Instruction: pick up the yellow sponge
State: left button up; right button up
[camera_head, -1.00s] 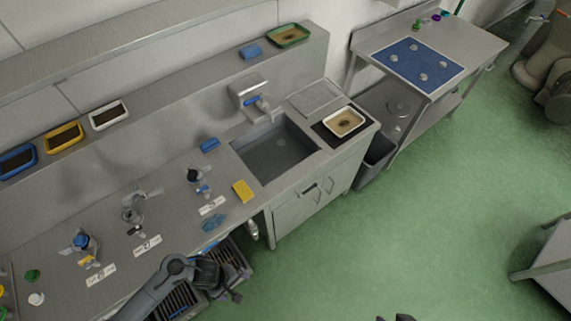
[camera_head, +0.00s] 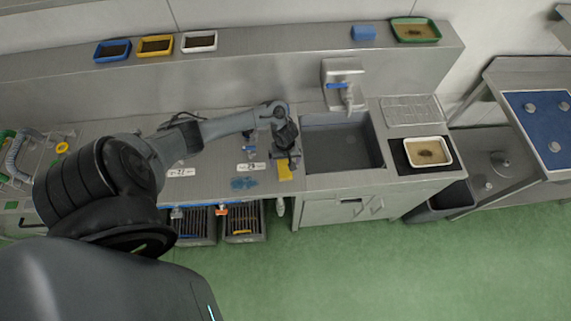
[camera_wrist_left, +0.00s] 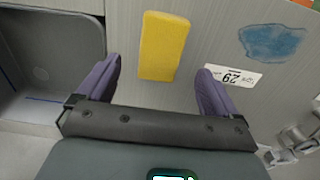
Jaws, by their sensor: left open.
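The yellow sponge (camera_head: 285,171) lies on the steel counter just left of the sink. In the left wrist view the sponge (camera_wrist_left: 163,46) is a yellow block lying flat, whole in sight and ahead of the fingertips, a little left of midway between them. My left gripper (camera_head: 287,156) is over the counter at the sponge, partly covering it in the head view. In the left wrist view its two purple fingers (camera_wrist_left: 158,82) are wide apart with nothing between them. My right gripper is not in view.
The sink (camera_head: 342,148) is right of the sponge, with a tap (camera_head: 345,90) behind it. A label numbered 29 (camera_wrist_left: 233,76) and a blue cloth-like patch (camera_wrist_left: 271,41) lie beside the sponge. A blue block (camera_head: 363,33) rests on the ledge.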

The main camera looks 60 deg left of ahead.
aim_at(285, 167)
pick_arm(q)
jog(key=shift+f, duration=0.8)
jog(key=shift+s+d+f+b, duration=0.1)
jog(key=shift+f+b, duration=0.2)
jog(key=shift+f, duration=0.85)
jog(key=shift+d+f+b, duration=0.1)
jog(key=shift+f+b, duration=0.15)
jog(key=shift+f, duration=0.9)
jog(key=c, duration=1)
jog(key=shift+r, duration=0.1)
